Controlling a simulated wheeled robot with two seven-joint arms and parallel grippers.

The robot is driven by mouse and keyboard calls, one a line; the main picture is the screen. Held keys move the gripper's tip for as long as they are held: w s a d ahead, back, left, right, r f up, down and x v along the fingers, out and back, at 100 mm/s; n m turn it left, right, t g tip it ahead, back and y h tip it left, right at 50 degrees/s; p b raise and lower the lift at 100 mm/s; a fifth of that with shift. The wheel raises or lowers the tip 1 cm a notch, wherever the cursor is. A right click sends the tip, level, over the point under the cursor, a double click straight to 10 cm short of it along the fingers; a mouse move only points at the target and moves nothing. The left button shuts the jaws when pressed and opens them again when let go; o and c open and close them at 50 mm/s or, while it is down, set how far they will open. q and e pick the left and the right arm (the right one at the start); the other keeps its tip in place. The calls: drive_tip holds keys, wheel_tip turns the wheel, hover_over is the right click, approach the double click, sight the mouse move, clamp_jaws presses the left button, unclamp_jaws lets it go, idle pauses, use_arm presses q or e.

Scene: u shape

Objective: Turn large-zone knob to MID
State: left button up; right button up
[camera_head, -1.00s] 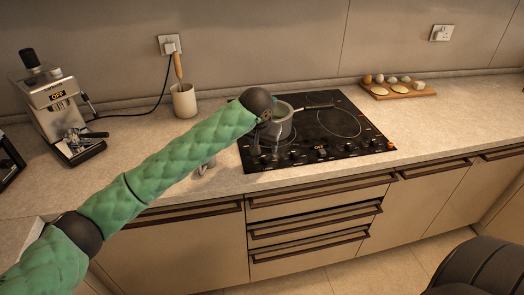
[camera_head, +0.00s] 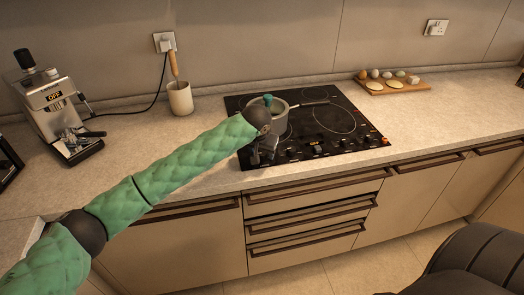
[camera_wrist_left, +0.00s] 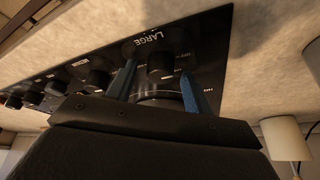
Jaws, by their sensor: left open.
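The large-zone knob (camera_wrist_left: 160,66) is a dark round knob beside the word LARGE on the black cooktop panel, seen in the left wrist view. My left gripper (camera_wrist_left: 158,72) is open, with one blue finger on each side of this knob; I cannot tell whether they touch it. In the head view my left gripper (camera_head: 258,156) is low over the left front corner of the cooktop (camera_head: 341,139), and the large-zone knob is hidden or too small to make out. The knob's pointer setting is not readable. My right gripper is not in view.
A grey pot (camera_head: 283,125) stands on the cooktop just behind my left wrist. More knobs (camera_head: 292,154) line the front edge. A utensil holder (camera_head: 180,98) and coffee machine (camera_head: 57,110) stand left; a board with eggs (camera_head: 395,84) lies right.

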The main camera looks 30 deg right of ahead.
use_arm(q)
drive_tip(key=c, duration=1)
drive_tip(key=shift+o, duration=0.2)
